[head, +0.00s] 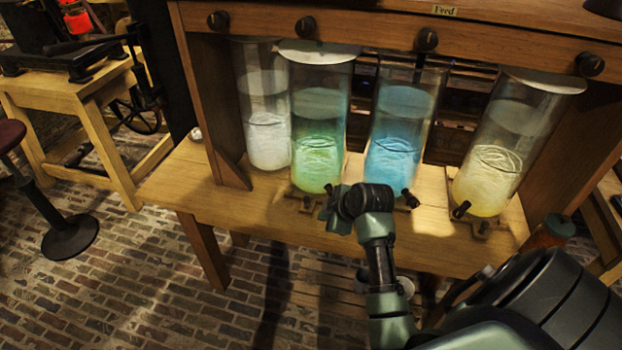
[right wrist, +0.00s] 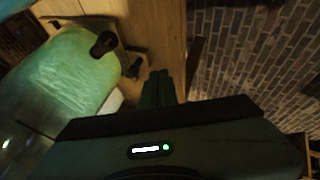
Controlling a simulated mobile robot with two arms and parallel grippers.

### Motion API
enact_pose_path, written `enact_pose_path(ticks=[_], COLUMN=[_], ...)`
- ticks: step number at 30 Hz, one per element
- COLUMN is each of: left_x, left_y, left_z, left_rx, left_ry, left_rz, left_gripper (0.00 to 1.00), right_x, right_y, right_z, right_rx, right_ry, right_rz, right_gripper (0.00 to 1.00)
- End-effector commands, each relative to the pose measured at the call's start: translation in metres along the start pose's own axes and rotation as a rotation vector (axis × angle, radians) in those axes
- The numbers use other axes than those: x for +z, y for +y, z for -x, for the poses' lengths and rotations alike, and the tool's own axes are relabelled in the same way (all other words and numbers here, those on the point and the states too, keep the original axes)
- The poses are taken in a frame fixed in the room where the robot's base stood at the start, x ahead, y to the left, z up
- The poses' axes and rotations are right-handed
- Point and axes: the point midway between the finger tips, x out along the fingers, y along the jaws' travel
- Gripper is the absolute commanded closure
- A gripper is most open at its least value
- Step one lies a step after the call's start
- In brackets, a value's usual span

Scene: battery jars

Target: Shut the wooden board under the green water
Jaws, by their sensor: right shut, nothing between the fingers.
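The jar of green water (head: 317,165) stands second from the left on the wooden bench. It also shows large in the right wrist view (right wrist: 62,75). A small wooden board (head: 303,204) shows at its foot, partly hidden by my right gripper. Black knobs (right wrist: 104,43) stick out by the green jar in the right wrist view; how the board is set cannot be told. My right gripper (head: 332,208) is at the bench's front, just right of the board. Its fingers (right wrist: 158,88) are shut and empty, close to the knobs. My left gripper is not in view.
A clear jar (head: 268,140) stands left of the green one. A blue jar (head: 391,160) and a tilted yellow jar (head: 490,180) stand to the right, with black knobs near their feet. The bench (head: 180,190) has bare room at its left end.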

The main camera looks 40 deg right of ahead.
Motion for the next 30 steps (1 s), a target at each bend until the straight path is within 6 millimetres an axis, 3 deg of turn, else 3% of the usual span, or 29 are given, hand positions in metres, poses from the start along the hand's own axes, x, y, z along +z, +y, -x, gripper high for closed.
enact_pose_path(ticks=[3, 8, 21, 24, 30], left_x=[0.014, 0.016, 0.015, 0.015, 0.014], left_y=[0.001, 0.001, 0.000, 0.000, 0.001], left_z=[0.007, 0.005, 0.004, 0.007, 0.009], left_rx=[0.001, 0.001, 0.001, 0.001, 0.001], left_ry=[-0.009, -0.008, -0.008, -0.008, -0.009], left_rz=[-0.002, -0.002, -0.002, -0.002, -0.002], left_gripper=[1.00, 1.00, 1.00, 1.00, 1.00], right_x=[-0.008, -0.009, -0.014, -0.015, -0.015], right_y=[-0.002, -0.005, -0.007, 0.011, 0.027], right_z=[0.010, -0.004, -0.092, -0.097, -0.106], right_rx=[-0.027, -0.034, -0.032, -0.026, -0.027], right_ry=[0.041, 0.050, 0.050, 0.048, 0.047], right_rz=[0.004, 0.005, 0.003, 0.004, 0.005], right_gripper=[1.00, 1.00, 1.00, 1.00, 1.00])
